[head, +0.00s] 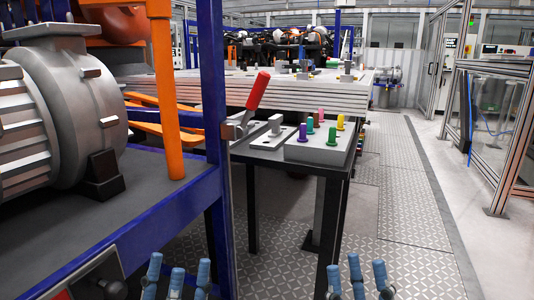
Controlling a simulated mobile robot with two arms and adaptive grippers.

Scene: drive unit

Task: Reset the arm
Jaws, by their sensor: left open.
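My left gripper (177,272) shows at the bottom edge, left of centre, with blue-tipped fingers pointing up. The fingers are spread apart and nothing shows between them. My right gripper (357,272) shows at the bottom edge, right of centre. Its blue-tipped fingers are also spread apart, with nothing seen between them. The lower parts of both grippers are cut off by the frame.
A blue-framed rack (165,215) with a large grey motor (65,110) and an orange post (165,80) stands at left. Ahead is a dark table (290,160) with a red lever (259,90) and a light block (320,150) holding several coloured pegs. The aisle floor (405,230) at right is clear.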

